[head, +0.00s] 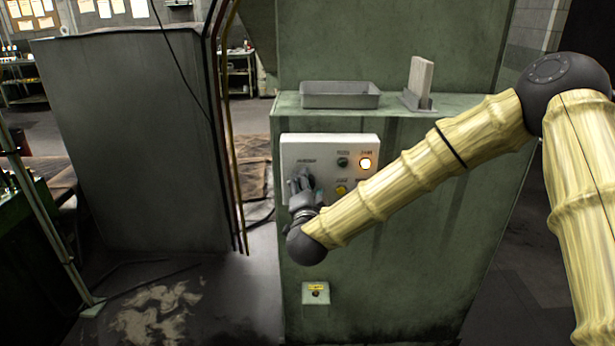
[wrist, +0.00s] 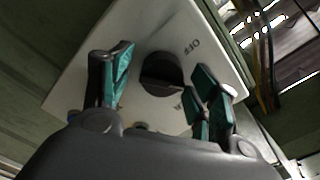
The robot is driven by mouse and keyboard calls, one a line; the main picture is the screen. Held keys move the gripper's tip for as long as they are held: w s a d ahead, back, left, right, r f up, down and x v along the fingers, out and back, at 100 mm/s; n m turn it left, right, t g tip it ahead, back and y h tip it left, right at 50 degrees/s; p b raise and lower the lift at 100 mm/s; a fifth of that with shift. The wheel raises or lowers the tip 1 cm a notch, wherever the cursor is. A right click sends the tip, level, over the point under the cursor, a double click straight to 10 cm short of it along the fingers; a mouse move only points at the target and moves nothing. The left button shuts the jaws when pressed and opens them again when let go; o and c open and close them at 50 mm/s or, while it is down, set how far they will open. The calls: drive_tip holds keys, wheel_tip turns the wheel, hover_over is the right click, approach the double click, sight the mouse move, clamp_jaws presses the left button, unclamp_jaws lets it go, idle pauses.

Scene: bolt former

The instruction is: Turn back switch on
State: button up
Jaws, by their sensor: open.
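A pale control panel (head: 330,150) is mounted on the front of the green machine. It also shows in the wrist view (wrist: 128,30), tilted. A black rotary switch knob (wrist: 162,72) sits on the panel, with the letters "OFF" beside it. In the head view the knob is hidden behind my gripper (head: 302,180), which is at the panel's left part. In the wrist view my gripper (wrist: 160,85) is open, with teal-padded fingers on either side of the knob. I see gaps between the fingers and the knob. I cannot tell how deep the fingertips reach.
A small box (head: 316,294) is lower on the machine. A metal tray (head: 340,101) sits on the ledge above. Cables hang left of the machine.

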drive_tip(key=shift+r+n+p, duration=0.1)
drive_tip(key=shift+n+p, duration=1.3)
drive_tip(key=shift+n, duration=1.5)
drive_tip(key=c, duration=1.3)
drive_tip(key=shift+m+b, duration=2.9)
drive_tip(key=shift+m, duration=0.9)
